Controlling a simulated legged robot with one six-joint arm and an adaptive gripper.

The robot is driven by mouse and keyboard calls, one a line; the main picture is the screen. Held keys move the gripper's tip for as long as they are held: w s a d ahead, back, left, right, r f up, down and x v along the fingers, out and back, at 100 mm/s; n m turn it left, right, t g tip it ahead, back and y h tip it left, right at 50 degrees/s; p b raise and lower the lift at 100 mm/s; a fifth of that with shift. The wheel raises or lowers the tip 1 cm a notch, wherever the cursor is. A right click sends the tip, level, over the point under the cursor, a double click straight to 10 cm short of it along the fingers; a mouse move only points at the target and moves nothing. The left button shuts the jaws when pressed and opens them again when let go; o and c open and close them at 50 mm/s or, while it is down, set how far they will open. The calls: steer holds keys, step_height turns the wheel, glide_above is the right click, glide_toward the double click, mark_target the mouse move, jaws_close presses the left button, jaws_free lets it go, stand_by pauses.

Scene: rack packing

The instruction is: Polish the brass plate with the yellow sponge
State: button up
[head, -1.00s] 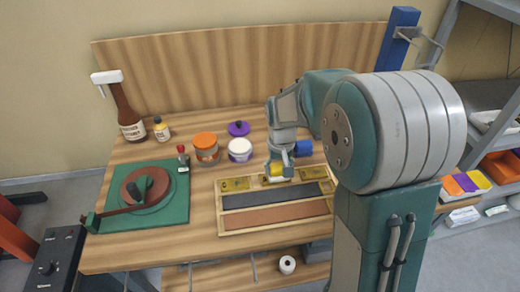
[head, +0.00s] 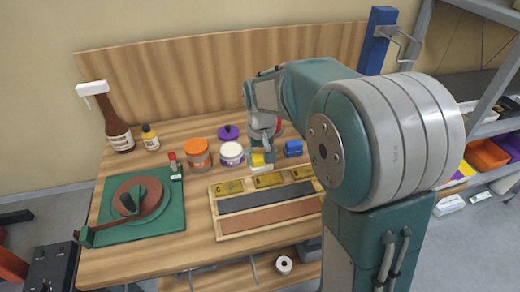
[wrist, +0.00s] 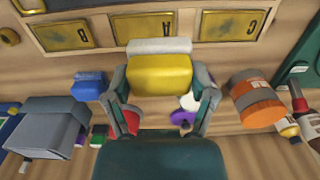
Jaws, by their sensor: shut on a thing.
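My gripper (head: 260,154) is shut on the yellow sponge (wrist: 160,76), which has a pale layer (wrist: 160,46) on its far side. The sponge also shows in the head view, partly hidden by the fingers. It is held just behind the row of brass plates, apart from them as far as I can tell. Three brass plates sit in the wooden tray (head: 262,232): one on the left (head: 230,187), one in the middle (head: 268,180) and one on the right (head: 302,173). In the wrist view, the middle plate (wrist: 145,27) is marked A and another (wrist: 230,24) looks marked C.
An orange-lidded jar (head: 198,155) and a white jar (head: 232,153) stand left of my gripper. A blue object (head: 293,148) lies to its right. The tray also holds a dark strip (head: 265,197) and a brown strip (head: 270,217). A green turntable mat (head: 170,215) lies left.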

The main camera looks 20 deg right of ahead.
steer(key=shift+a+r, duration=0.25)
steer(key=shift+r, duration=0.35)
steer(key=shift+a+r, duration=0.25)
steer(key=shift+r, duration=0.35)
steer(key=shift+d, duration=0.1)
steer(key=shift+d, duration=0.25)
